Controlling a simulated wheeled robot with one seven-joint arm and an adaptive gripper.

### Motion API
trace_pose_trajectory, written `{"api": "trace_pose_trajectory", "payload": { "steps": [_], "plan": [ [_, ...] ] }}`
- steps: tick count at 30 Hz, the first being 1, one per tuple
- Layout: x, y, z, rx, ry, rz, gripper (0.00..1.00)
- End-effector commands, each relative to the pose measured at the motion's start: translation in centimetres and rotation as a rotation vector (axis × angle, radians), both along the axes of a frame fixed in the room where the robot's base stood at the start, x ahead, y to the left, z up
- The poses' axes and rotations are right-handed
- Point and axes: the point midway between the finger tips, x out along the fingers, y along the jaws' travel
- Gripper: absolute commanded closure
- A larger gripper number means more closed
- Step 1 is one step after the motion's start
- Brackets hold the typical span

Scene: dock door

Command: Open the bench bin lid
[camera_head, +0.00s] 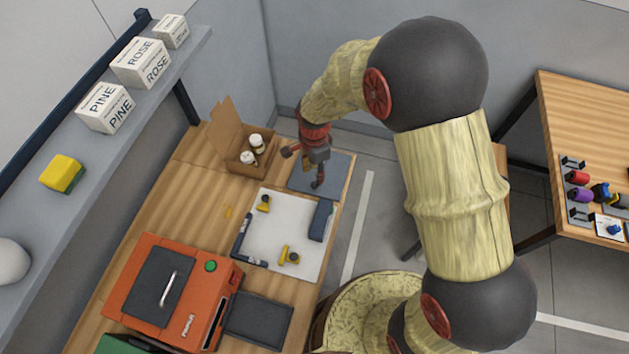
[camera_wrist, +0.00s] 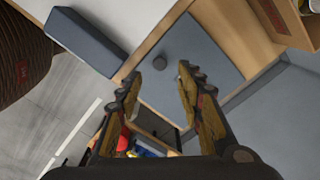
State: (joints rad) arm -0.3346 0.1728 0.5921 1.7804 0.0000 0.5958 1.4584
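The bin lid (camera_head: 335,166) is a flat blue-grey square panel at the far right corner of the wooden bench. It looks level with the bench top.
An open cardboard box (camera_head: 238,140) with white-topped jars stands left of the lid. A white board (camera_head: 272,245) with yellow parts and a dark blue block (camera_head: 321,220) lies nearer. An orange machine (camera_head: 180,290) stands closer still. Open floor lies right of the bench.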

Motion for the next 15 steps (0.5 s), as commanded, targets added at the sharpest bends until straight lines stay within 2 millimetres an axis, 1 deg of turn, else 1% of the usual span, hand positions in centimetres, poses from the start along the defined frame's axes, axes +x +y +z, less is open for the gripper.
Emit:
{"api": "trace_pose_trajectory", "payload": {
  "steps": [1,3,9,12,15],
  "plan": [
    [-0.1,0.0,-0.9,-0.002,0.004,0.0,0.63],
    [-0.1,0.0,-2.0,-0.002,0.004,0.001,0.63],
    [-0.1,0.0,-4.9,-0.001,0.003,0.002,0.63],
    [0.0,0.0,-5.8,0.0,0.001,0.002,0.63],
    [0.0,0.0,-6.2,0.0,0.001,0.003,0.63]
  ]
}}
